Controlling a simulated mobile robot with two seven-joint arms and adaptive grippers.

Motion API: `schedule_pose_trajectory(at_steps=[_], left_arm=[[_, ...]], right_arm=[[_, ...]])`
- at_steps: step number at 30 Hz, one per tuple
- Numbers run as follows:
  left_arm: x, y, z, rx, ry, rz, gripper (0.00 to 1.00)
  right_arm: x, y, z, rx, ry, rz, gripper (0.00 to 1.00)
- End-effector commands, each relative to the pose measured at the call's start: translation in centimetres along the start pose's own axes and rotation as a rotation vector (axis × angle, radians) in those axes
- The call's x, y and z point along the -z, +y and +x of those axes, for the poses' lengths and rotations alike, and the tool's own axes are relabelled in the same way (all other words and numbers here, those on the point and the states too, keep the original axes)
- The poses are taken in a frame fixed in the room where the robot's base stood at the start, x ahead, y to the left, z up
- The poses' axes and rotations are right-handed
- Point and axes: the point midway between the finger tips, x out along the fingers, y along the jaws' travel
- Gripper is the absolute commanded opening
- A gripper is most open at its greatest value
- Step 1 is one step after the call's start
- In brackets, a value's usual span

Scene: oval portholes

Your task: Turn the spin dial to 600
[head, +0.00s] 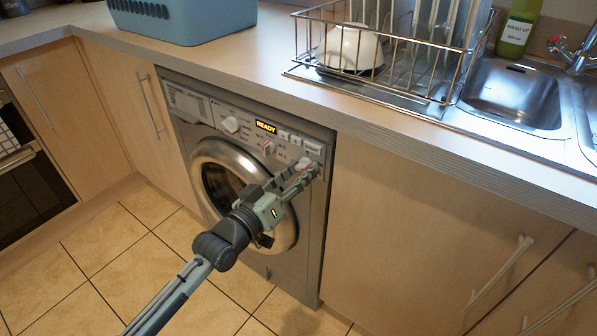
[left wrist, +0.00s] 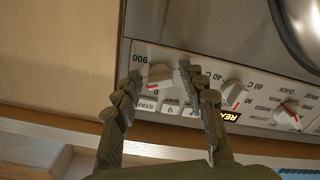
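The washing machine (head: 190,131) stands under the worktop, its panel showing three white dials and a lit READY display (head: 266,127). The spin dial (left wrist: 161,74) is the one nearest the panel's end in the upside-down left wrist view; a red mark shows on it. Printed numbers beside it are partly hidden and hard to read. My left gripper (left wrist: 160,77) is open, one finger on each side of the spin dial, with small gaps visible. In the head view my left gripper (head: 309,168) reaches the panel and partly hides that dial. My right gripper is out of view.
The middle dial (left wrist: 233,93) sits close beside one finger, and the programme dial (left wrist: 287,115) lies farther along. Push buttons (left wrist: 171,105) run close by. The worktop (head: 440,143) overhangs above the panel, carrying a dish rack (head: 450,100) and a blue basket (head: 185,22).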

Motion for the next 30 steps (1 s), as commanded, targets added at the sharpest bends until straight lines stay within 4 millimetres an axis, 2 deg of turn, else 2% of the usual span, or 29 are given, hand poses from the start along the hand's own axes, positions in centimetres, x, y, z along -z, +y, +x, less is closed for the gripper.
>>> schedule_pose_trajectory(at_steps=[11, 14, 24, 30], left_arm=[[-0.1, 0.0, -0.5, 0.001, 0.0, 0.0, 0.46], [-0.1, -0.1, -1.9, 0.001, -0.001, 0.001, 0.46], [-0.1, -0.1, -8.9, 0.001, -0.004, 0.001, 0.46], [-0.1, 0.0, -11.5, 0.001, -0.002, 0.0, 0.46]], right_arm=[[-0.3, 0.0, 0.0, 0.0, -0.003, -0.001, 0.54], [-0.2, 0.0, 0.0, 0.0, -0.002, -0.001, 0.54], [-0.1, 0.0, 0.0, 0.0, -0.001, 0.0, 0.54], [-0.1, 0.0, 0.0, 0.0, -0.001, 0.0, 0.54]])
